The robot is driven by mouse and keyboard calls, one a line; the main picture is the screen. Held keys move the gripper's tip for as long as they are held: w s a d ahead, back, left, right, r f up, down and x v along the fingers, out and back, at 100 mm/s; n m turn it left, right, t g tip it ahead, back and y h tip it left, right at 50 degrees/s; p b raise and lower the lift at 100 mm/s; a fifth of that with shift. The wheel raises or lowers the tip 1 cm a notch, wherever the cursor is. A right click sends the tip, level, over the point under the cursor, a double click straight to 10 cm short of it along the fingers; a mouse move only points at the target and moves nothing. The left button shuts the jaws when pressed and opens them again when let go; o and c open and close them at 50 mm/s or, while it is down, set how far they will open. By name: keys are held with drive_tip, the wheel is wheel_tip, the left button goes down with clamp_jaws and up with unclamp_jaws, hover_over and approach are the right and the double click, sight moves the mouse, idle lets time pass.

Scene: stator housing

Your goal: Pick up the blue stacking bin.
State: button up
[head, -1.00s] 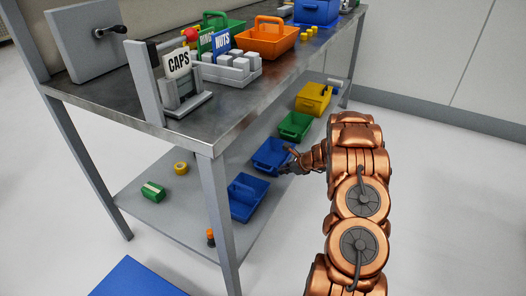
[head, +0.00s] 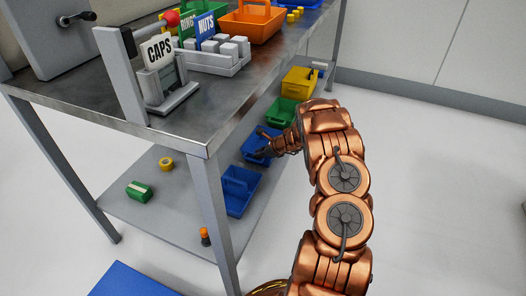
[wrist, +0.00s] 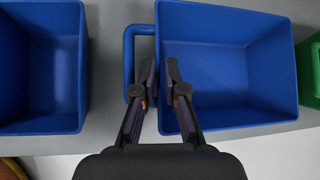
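Blue stacking bins stand on the lower shelf. The farther one (head: 251,146) is at my gripper (head: 262,143), partly covered by it. In the wrist view this bin (wrist: 235,75) fills the right side, with a loop handle (wrist: 128,60) on its left wall. My gripper (wrist: 161,80) straddles that wall: one finger is between handle and wall, the other inside the bin. The fingers are close together and appear shut on the wall. A nearer blue bin (head: 238,190) stands apart from it and shows at the left of the wrist view (wrist: 40,65).
A green bin (head: 284,111) and a yellow bin (head: 300,82) stand behind on the shelf (head: 175,225). The metal tabletop (head: 190,120) overhangs the bins, and a table leg (head: 217,215) stands in front. A green box (head: 139,191) and yellow roll (head: 166,163) lie left.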

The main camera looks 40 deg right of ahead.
drive_tip(key=shift+x, duration=1)
drive_tip(key=shift+w+a+f+b, duration=0.15)
drive_tip(key=shift+w+f+b, duration=0.15)
drive_tip(key=shift+f, duration=0.1)
clamp_jaws()
drive_tip(key=shift+r, duration=0.1)
